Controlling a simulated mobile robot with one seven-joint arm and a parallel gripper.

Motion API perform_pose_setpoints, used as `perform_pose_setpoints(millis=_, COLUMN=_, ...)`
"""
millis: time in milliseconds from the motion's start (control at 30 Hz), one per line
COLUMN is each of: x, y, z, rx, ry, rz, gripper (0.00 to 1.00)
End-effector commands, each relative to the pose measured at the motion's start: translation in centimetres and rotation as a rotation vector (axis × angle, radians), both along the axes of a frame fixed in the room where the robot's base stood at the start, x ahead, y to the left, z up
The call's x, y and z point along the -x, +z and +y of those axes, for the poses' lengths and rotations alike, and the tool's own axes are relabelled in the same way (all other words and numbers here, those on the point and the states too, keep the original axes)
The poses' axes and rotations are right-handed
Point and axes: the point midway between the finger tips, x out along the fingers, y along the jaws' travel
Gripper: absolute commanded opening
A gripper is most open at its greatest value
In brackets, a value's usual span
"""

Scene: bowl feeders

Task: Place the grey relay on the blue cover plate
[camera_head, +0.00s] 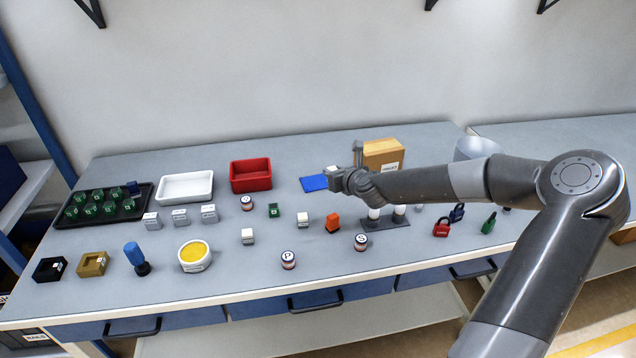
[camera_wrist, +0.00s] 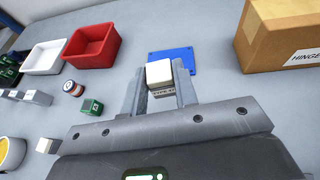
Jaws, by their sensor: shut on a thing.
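My gripper (camera_head: 342,177) is shut on the grey relay, a pale block with a dark-lettered label on its side. In the wrist view the relay (camera_wrist: 159,73) sits between the two fingertips (camera_wrist: 159,88). The blue cover plate (camera_wrist: 182,57) lies flat on the bench just beyond the relay, partly hidden by it and the fingers. In the head view the blue cover plate (camera_head: 313,184) shows just left of my gripper, its right part covered by the gripper. I cannot tell the exact height of the relay over the bench.
A cardboard box (camera_head: 384,154) stands close behind and right of the plate. A red bin (camera_head: 251,187) and a white tray (camera_head: 185,199) stand to the left. An orange block (camera_head: 332,226), pale blocks (camera_head: 304,214) and a green block (camera_head: 274,210) lie in front.

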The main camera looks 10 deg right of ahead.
Motion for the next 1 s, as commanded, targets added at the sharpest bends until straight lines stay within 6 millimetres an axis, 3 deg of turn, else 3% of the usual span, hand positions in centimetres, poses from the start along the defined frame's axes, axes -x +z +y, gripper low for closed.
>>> perform_pose_setpoints(millis=300, x=-3.9, y=1.0, z=-2.9, rx=-0.006, ry=0.272, rz=-0.007, gripper=0.04)
perform_pose_setpoints(millis=733, x=-5.0, y=2.1, z=-7.6, rx=-0.002, ry=0.520, rz=-0.008, gripper=0.04)
perform_pose_setpoints(millis=867, x=-5.2, y=1.8, z=-7.6, rx=-0.004, ry=0.542, rz=-0.007, gripper=0.04)
perform_pose_setpoints(millis=1000, x=-6.4, y=0.5, z=-5.6, rx=-0.006, ry=0.549, rz=-0.007, gripper=0.04)
